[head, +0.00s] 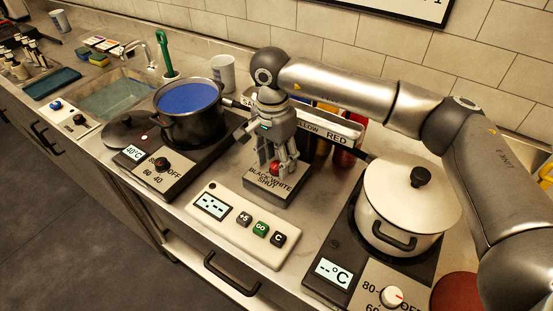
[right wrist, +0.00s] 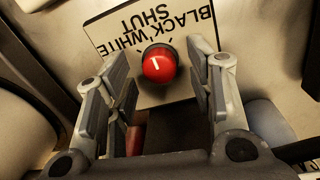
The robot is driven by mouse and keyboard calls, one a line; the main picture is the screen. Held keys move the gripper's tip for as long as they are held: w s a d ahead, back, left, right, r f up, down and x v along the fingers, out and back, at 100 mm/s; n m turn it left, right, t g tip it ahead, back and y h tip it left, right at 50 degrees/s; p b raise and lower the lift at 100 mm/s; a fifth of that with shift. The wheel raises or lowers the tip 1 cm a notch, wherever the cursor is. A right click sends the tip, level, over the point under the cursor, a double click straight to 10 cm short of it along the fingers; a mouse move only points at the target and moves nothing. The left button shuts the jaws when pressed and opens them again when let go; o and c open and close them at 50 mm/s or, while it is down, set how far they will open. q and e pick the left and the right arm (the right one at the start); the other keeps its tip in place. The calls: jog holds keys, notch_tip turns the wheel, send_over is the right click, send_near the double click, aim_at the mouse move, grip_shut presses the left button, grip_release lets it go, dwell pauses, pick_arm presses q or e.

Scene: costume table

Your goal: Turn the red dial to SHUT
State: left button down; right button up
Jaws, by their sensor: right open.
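The red dial (head: 274,169) sits on a light panel (head: 262,195) marked BLACK, WHITE and SHUT, in the middle of the counter. In the right wrist view the dial (right wrist: 160,66) shows a white pointer line running roughly up the picture, toward the upside-down lettering. I cannot tell exactly which mark it points at. My right gripper (head: 277,158) reaches down over the panel. In the right wrist view its open fingers (right wrist: 160,72) stand on either side of the dial, with a gap on both sides. My left gripper is not in view.
A pot with blue contents (head: 190,98) stands on the left hob. A lidded cream pot (head: 408,200) stands on the right hob. A keypad timer (head: 238,222) lies in front of the panel. Coloured bottles in a labelled rack (head: 338,121) stand close behind the gripper.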

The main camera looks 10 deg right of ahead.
aim_at(274, 163)
notch_tip(274, 163, up, 12)
jog(key=shift+w+a+f, duration=0.2)
jog(key=shift+w+f, duration=0.05)
jog(key=shift+w, duration=0.05)
jog(key=shift+f, duration=0.1)
dwell(0.3)
